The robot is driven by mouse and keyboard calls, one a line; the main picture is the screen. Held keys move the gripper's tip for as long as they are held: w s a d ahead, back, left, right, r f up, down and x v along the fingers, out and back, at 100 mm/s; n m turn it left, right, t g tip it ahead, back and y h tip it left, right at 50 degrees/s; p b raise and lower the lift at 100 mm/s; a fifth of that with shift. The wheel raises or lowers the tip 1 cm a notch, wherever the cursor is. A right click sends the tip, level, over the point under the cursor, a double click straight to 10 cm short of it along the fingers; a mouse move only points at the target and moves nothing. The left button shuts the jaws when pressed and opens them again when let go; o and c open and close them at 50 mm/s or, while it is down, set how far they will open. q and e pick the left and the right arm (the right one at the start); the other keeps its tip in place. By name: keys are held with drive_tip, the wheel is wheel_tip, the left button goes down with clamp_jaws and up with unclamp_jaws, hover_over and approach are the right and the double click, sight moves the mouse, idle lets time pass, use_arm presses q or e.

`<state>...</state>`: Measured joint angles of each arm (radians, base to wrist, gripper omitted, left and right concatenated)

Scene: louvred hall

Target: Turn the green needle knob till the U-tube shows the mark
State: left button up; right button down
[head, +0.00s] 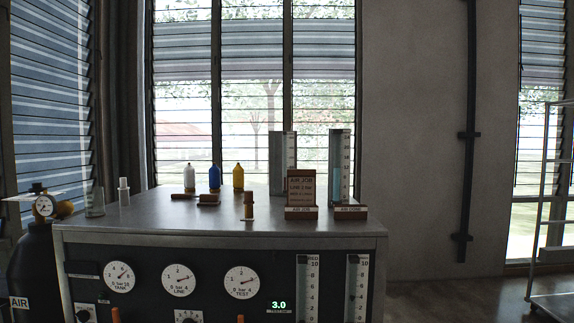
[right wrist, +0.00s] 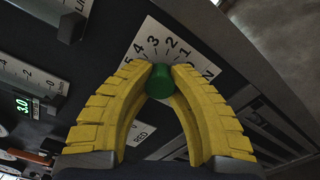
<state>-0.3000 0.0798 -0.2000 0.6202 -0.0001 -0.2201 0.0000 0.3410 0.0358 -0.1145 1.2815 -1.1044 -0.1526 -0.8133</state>
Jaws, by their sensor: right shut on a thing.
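The green needle knob (right wrist: 160,82) shows in the right wrist view, in front of a white dial plate (right wrist: 151,45) numbered around it. My right gripper (right wrist: 160,78) has yellow ribbed fingers, shut on the knob from both sides at their tips. No pointer mark on the knob is clear. In the head view, a tall scaled tube (head: 340,165) on the bench holds a pale blue column. Another tall tube (head: 283,160) stands left of it, partly behind a brown sign (head: 300,187). Which one is the U-tube I cannot tell. Neither gripper shows in the head view.
The bench panel has three round gauges, the right one marked TEST (head: 241,282), and a green display (head: 279,305) reading 3.0. Two scaled flow tubes (head: 307,290) sit right of it. Small bottles (head: 214,177) and brown blocks stand on the grey top. A dark cylinder (head: 35,265) stands left.

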drive_tip(key=c, duration=1.7)
unclamp_jaws()
drive_tip(key=shift+o, duration=1.1)
drive_tip(key=shift+s+d+f, duration=0.1)
drive_tip(key=shift+s, duration=0.3)
drive_tip(key=o, duration=0.4)
drive_tip(key=s+n, duration=0.3)
drive_tip(key=s, duration=0.6)
drive_tip(key=shift+a, duration=0.2)
drive_tip(key=shift+w+d, duration=0.1)
drive_tip(key=shift+w, duration=4.8)
drive_tip(key=shift+c, duration=0.3)
clamp_jaws()
